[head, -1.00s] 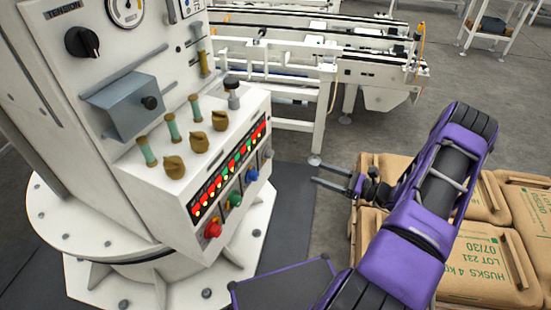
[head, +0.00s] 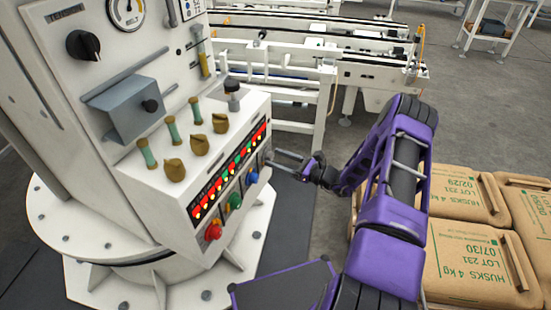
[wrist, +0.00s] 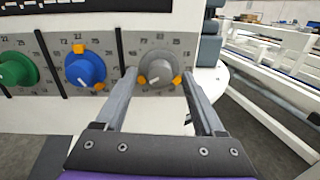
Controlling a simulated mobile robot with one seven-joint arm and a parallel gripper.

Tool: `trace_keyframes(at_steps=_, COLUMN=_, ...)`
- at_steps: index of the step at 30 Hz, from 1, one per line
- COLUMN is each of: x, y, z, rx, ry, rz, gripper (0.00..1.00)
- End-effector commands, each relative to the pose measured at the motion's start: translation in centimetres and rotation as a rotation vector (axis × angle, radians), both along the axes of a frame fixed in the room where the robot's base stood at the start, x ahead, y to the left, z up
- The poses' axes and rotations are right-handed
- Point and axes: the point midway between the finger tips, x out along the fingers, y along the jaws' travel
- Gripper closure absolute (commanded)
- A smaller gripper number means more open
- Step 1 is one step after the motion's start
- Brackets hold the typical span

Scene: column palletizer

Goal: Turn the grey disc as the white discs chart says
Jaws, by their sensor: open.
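The grey disc (wrist: 158,66) is a round knob at the right end of a row on the panel's front face, with a scale of small numbers and two orange marks around it. My gripper (wrist: 160,74) is open, its two fingers reaching toward the disc, one to each side of it in the wrist view. I cannot tell whether they touch it. In the head view my gripper (head: 272,160) is at the right end of the knob row. No white discs chart can be made out.
Blue (wrist: 85,69), green (wrist: 17,69) and red (head: 213,232) knobs sit in the same row. Brown levers (head: 199,145) and green-handled levers (head: 148,153) stand on the sloped top. Sacks (head: 475,265) lie at right; a white conveyor (head: 300,75) stands behind.

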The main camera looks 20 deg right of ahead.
Motion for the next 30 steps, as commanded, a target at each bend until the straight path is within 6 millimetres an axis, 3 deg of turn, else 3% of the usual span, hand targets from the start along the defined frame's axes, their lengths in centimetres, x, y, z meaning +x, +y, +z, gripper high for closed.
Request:
trace_keyframes(at_steps=12, x=0.69, y=0.74, z=-0.02, rx=0.001, ry=0.001, rz=0.001, gripper=0.29)
trace_keyframes(at_steps=24, x=0.66, y=0.71, z=-0.02, rx=0.001, ry=0.001, rz=0.001, gripper=0.99)
trace_keyframes(at_steps=30, x=0.66, y=0.72, z=-0.03, rx=0.002, ry=0.002, rz=0.001, gripper=1.00)
